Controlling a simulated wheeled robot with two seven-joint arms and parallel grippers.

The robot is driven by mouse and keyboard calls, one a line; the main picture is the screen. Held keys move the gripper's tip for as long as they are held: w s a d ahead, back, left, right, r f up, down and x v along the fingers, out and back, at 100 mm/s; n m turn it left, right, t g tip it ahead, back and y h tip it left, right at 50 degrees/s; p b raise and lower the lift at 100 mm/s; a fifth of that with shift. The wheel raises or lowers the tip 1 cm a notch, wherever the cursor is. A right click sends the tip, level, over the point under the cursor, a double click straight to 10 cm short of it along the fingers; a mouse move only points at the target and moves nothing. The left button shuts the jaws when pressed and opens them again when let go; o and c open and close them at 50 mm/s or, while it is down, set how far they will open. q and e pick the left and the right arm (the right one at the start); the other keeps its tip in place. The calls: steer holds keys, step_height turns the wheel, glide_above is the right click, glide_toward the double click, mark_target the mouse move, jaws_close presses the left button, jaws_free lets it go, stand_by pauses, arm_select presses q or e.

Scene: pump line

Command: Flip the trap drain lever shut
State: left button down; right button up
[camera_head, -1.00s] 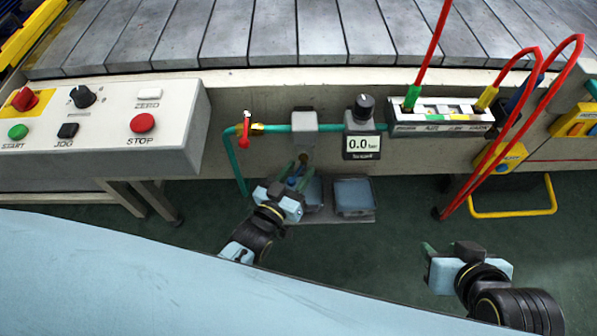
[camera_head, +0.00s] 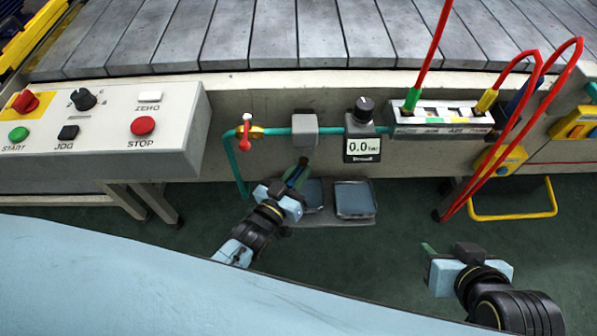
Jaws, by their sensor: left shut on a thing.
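The grey trap (camera_head: 304,131) hangs on the green pipe, between the red-handled valve and the gauge. My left gripper (camera_head: 299,170) is directly below the trap, its fingers pointing up and slightly right. It is shut on the drain lever at the trap's underside. The lever is hidden by the fingers, so its angle cannot be told. My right gripper (camera_head: 428,250) is at the lower right, well away from the trap. The gap between its fingers does not show clearly.
A red-handled valve (camera_head: 246,132) is left of the trap, and a gauge (camera_head: 362,146) reading 0.0 is to its right. Red hoses (camera_head: 492,150) loop down at the right. A control box (camera_head: 100,128) is at the left.

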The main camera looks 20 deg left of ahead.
arm_select(q)
steer(key=shift+a+r+m+g+h, duration=0.15)
steer(key=shift+m+g+h, duration=0.15)
steer(key=shift+m+h, duration=0.5)
steer(key=shift+w+m+g+h+p, duration=0.1)
steer(key=shift+m+g+h+p, duration=0.35)
steer(key=shift+h, duration=0.65)
arm_select(e)
steer(key=shift+s+d+f+g+h, duration=0.15)
steer(key=shift+s+d+f+g, duration=0.15)
steer(key=shift+s, duration=0.25)
steer(key=shift+s+d+f+g+h, duration=0.15)
steer(key=shift+s+f+g, duration=0.1)
steer(key=shift+s+g, duration=0.25)
steer(key=shift+s+d+f+g+h, duration=0.1)
steer(key=shift+s+d+f+g, duration=0.2)
steer(key=shift+s, duration=0.3)
arm_select(q)
steer(key=c, duration=1.3)
jaws_free()
steer(key=shift+c, duration=0.2)
steer(key=shift+a, duration=0.1)
steer(key=shift+f, duration=0.2)
arm_select(e)
steer(key=shift+r, duration=0.1)
